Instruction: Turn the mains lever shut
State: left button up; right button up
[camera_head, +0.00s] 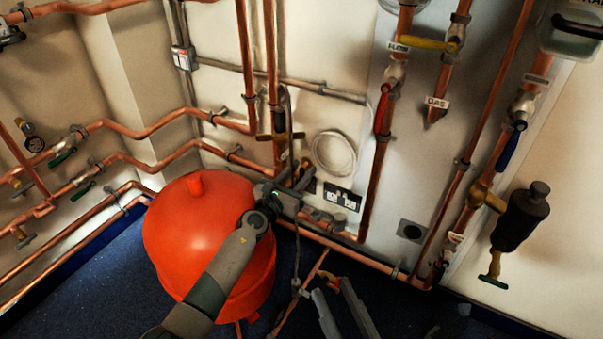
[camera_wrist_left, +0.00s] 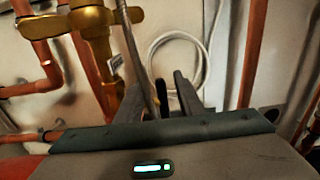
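No lever label reading "mains" is legible. A brass valve with a crosswise handle (camera_head: 281,136) sits on the copper pipe above my left gripper (camera_head: 297,181). In the left wrist view this brass valve (camera_wrist_left: 92,22) is at upper left, with a small tag beside it. The two dark fingers of my left gripper (camera_wrist_left: 172,92) point at the wall with a gap between them. A thin grey rod or cable (camera_wrist_left: 136,52) passes down by the left finger; whether they touch is unclear. My right gripper (camera_head: 338,305) is low in the head view, fingers apart and empty.
A red tank (camera_head: 185,232) stands beside my left arm. A yellow lever (camera_head: 423,44), a red lever (camera_head: 382,113) and a blue lever (camera_head: 511,146) are on pipes to the right. A coiled white hose (camera_head: 333,153) and a socket (camera_head: 342,195) are behind my left gripper.

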pick_arm(q)
jog(key=shift+w+d, duration=0.1)
jog(key=shift+w, duration=0.1)
pick_arm(e)
jog(key=shift+s+r, duration=0.2)
jog(key=shift+r, duration=0.1)
pick_arm(q)
grip_shut()
